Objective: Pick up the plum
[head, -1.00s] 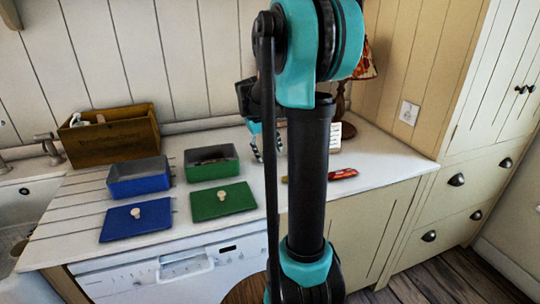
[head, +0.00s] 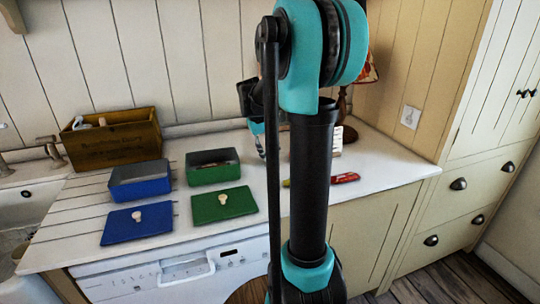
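I cannot make out a plum in the head view. My gripper (head: 260,146) is partly hidden behind my own arm, above the back part of the white counter (head: 388,170). Only a narrow part of its fingers shows, so I cannot tell whether it is open or holds anything. The counter directly behind my arm is hidden.
A blue box (head: 141,188) and a green box (head: 215,175) stand open, their lids (head: 137,222) (head: 224,204) lying in front. A wooden crate (head: 112,145) stands at the back left. A red object (head: 346,178) lies right of my arm. The counter's right end is clear.

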